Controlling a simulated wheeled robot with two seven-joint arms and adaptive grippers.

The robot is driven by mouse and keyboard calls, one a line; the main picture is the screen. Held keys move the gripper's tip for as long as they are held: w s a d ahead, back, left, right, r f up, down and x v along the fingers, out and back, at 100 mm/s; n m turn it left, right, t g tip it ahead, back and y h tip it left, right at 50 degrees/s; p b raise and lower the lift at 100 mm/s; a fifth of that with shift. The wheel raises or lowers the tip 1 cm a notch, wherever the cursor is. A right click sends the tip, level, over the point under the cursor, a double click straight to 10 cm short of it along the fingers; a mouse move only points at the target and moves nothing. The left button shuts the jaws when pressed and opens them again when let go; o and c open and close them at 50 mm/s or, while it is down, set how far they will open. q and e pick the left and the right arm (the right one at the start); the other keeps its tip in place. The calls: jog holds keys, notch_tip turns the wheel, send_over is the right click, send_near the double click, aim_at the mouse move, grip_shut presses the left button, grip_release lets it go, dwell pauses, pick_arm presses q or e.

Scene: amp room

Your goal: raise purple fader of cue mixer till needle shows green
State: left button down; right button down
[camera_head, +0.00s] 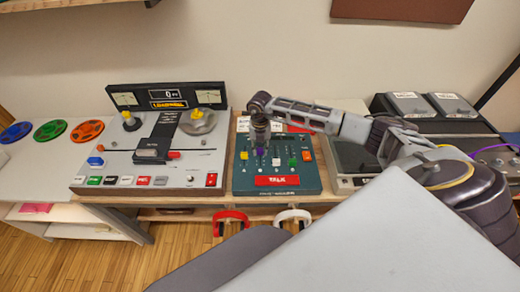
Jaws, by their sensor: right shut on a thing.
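The cue mixer (240,183) is a dark teal panel in the middle of the head view, with a row of coloured faders. The purple fader (260,152) is second from the left, beside the yellow fader (244,155). My right gripper (260,143) points down over it and is shut on its cap. The gripper covers part of the fader and the upper panel. I cannot make out the mixer's needle or its colour zone. My left gripper is not in view.
A tape machine (200,160) with two meters and a black display (168,94) stands to the left. Red headphones (230,215) and white headphones (293,216) hang below the front edge.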

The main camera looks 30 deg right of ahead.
jog(key=shift+w+d, duration=0.1)
jog(key=shift+w, duration=0.1)
jog(key=c, duration=1.2)
grip_release()
jog(key=shift+o, duration=0.2)
notch_tip(320, 180, up, 12)
